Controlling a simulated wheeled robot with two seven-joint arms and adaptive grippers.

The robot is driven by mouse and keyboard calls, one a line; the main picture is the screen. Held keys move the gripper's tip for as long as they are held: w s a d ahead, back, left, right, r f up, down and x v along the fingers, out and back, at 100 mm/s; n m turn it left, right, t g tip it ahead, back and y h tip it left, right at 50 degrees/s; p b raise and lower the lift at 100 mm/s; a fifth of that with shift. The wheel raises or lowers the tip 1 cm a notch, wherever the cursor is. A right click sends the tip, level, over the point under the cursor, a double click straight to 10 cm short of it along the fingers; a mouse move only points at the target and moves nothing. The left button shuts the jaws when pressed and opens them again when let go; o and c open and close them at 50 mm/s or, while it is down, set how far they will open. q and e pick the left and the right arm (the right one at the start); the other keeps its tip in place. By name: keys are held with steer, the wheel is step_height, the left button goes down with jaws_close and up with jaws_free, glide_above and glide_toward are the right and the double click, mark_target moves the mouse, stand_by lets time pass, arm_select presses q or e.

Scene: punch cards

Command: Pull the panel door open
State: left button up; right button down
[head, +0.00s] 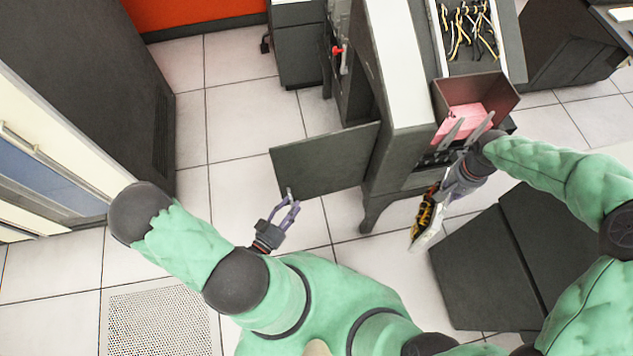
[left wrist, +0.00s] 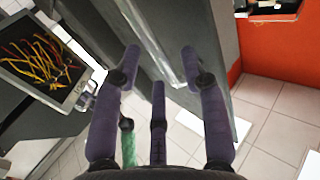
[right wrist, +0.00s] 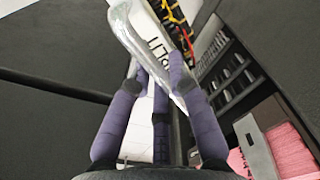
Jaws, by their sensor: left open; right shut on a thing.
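The panel door (head: 325,160) is a flat dark grey panel. It stands swung out to the left from the dark machine cabinet (head: 400,130). A small light handle (head: 290,194) shows near its lower left edge. My left gripper (head: 291,204) is open and empty beside this edge; I cannot tell if it touches. In the left wrist view, grey panel surfaces (left wrist: 160,35) lie beyond the spread fingers. My right gripper (head: 438,192) is shut on a pale, glossy module (head: 427,222) with yellow and black parts, in front of the cabinet. The module also shows in the right wrist view (right wrist: 150,60).
A reddish bin (head: 478,95) with pink cards sits on the cabinet's right side. A tray of yellow wires (head: 470,32) is behind it. A dark slanted box (head: 490,265) stands at lower right. Tiled floor (head: 240,125) is clear left of the door.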

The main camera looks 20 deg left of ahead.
arm_select(q)
steer(key=s+a, duration=0.1)
steer(key=s, duration=0.9)
steer(key=shift+a, duration=0.25)
stand_by(0.8)
